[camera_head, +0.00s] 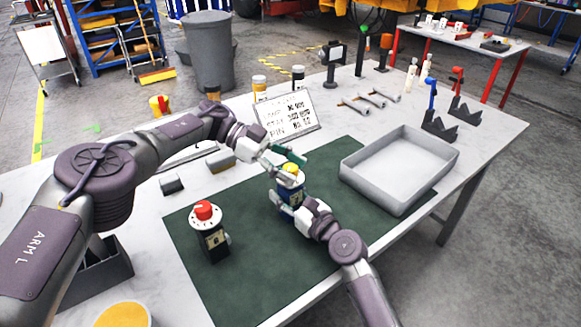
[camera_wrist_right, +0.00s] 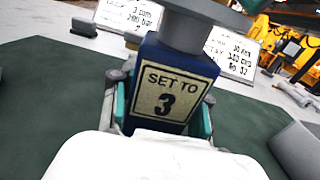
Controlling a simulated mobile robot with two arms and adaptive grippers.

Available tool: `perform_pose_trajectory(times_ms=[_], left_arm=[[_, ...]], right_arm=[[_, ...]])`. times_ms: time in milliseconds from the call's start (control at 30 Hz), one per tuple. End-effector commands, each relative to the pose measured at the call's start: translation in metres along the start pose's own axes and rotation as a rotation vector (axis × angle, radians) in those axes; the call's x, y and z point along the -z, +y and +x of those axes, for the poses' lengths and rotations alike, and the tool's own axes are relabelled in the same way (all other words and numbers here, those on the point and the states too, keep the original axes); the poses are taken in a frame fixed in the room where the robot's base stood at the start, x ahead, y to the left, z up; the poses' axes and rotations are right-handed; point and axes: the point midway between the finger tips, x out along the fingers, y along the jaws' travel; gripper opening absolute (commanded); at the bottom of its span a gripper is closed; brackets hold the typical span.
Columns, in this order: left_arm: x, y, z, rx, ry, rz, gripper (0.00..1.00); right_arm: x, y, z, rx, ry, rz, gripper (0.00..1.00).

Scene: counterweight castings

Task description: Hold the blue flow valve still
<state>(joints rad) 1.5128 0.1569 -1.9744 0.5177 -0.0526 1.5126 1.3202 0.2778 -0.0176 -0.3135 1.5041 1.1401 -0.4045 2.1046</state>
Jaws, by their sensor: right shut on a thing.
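The blue flow valve (camera_head: 291,191) stands upright on the green mat, with a yellow knob (camera_head: 291,173) on top. My right gripper (camera_head: 289,203) is shut on its body from the near right side. In the right wrist view the valve's blue body (camera_wrist_right: 184,55) sits between the teal finger pads, and its label reads "SET TO 3". My left gripper (camera_head: 283,164) is at the knob from the upper left, its fingers apart. Its fingers partly hide the knob, and I cannot tell whether they touch it.
A dark valve (camera_head: 212,243) with a red knob stands on the mat (camera_head: 262,285) at left. A grey tray (camera_head: 350,178) lies to the right. A sign (camera_head: 287,114) and wrenches (camera_head: 371,99) are behind. The mat's near part is clear.

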Motion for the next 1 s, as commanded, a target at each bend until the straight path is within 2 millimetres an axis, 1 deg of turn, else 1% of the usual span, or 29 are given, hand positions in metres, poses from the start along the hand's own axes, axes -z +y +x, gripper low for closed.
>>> perform_pose_trajectory(times_ms=[33,233,367,467,700,800,900,1000], left_arm=[[-0.001,0.000,0.000,-0.001,-0.001,-0.001,0.58],[-0.001,0.001,0.000,-0.002,-0.001,-0.002,0.58],[0.005,0.001,-0.003,-0.002,-0.002,-0.001,0.58],[0.020,0.000,-0.008,-0.001,0.000,0.002,0.58],[0.063,-0.001,-0.026,-0.001,-0.001,0.002,0.58],[0.077,0.000,-0.031,-0.002,0.000,0.001,0.58],[0.086,-0.001,-0.035,-0.002,-0.001,-0.001,0.58],[0.090,-0.001,-0.037,-0.002,-0.001,-0.001,0.58]], right_arm=[[0.003,0.002,0.000,-0.005,0.004,0.005,0.00],[0.003,0.002,0.000,-0.004,0.004,0.006,0.00],[0.003,0.002,0.000,-0.004,0.004,0.007,0.00],[0.003,0.002,0.000,-0.004,0.005,0.007,0.00],[0.003,0.002,0.000,-0.004,0.005,0.007,0.00],[0.003,0.002,0.000,-0.004,0.005,0.007,0.00],[0.003,0.002,0.000,-0.004,0.005,0.007,0.00],[0.003,0.002,0.000,-0.004,0.005,0.007,0.00]])
